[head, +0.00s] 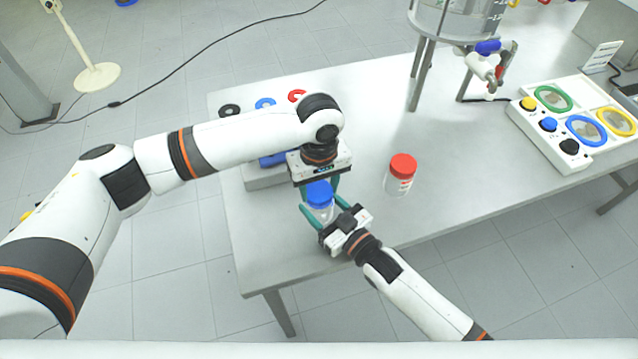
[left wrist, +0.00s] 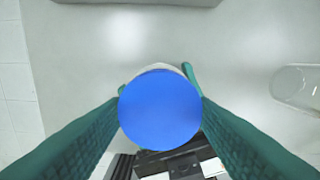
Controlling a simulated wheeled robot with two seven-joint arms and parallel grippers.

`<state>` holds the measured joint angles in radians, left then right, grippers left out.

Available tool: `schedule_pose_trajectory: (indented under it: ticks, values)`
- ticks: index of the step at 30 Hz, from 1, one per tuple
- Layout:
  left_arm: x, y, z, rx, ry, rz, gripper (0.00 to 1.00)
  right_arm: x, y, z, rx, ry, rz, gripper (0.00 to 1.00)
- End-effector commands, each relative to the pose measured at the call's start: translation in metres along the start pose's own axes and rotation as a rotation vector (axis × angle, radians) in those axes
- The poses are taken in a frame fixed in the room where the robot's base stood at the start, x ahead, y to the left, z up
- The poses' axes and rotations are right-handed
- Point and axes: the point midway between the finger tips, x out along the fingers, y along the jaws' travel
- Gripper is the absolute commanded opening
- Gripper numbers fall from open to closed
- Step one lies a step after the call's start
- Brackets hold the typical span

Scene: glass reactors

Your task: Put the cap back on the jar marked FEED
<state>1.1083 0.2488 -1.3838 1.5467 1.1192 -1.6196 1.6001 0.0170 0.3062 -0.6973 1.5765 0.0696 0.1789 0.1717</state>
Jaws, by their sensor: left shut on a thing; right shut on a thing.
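A clear jar (head: 322,213) stands near the table's front edge, with a blue cap (head: 320,192) at its mouth. My left gripper (head: 320,186) comes from above and is shut on the blue cap. The cap also shows in the left wrist view (left wrist: 160,110) between the green fingers, hiding most of the jar. My right gripper (head: 327,211) is shut around the jar's body from the front right. Whether the cap is fully seated cannot be told. A second jar with a red cap (head: 403,168) stands to the right. I cannot read a FEED marking on either.
A grey block (head: 262,178) with a blue part lies behind my left wrist. Black (head: 229,110), blue (head: 265,103) and red (head: 297,96) rings lie at the back left. A glass reactor (head: 455,18) and a button panel (head: 540,140) stand right. The table's middle is clear.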

Motion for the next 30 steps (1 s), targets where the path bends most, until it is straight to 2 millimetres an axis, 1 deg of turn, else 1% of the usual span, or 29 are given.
schedule_pose_trajectory:
  ticks: [3, 20, 30]
  values:
    - [0.0001, 0.0002, -0.0002, 0.241, 0.000, 0.000, 0.31, 0.0000, -0.0002, 0.0003, 0.000, -0.001, 0.000, 0.00]
    - [0.0003, 0.0006, 0.0012, 1.428, -0.003, -0.003, 0.31, -0.0001, -0.0002, 0.0000, 0.000, 0.000, 0.000, 0.00]
    - [0.0007, 0.0005, 0.0021, 2.160, -0.004, -0.003, 0.31, -0.0002, -0.0002, -0.0001, 0.000, 0.000, 0.000, 0.00]
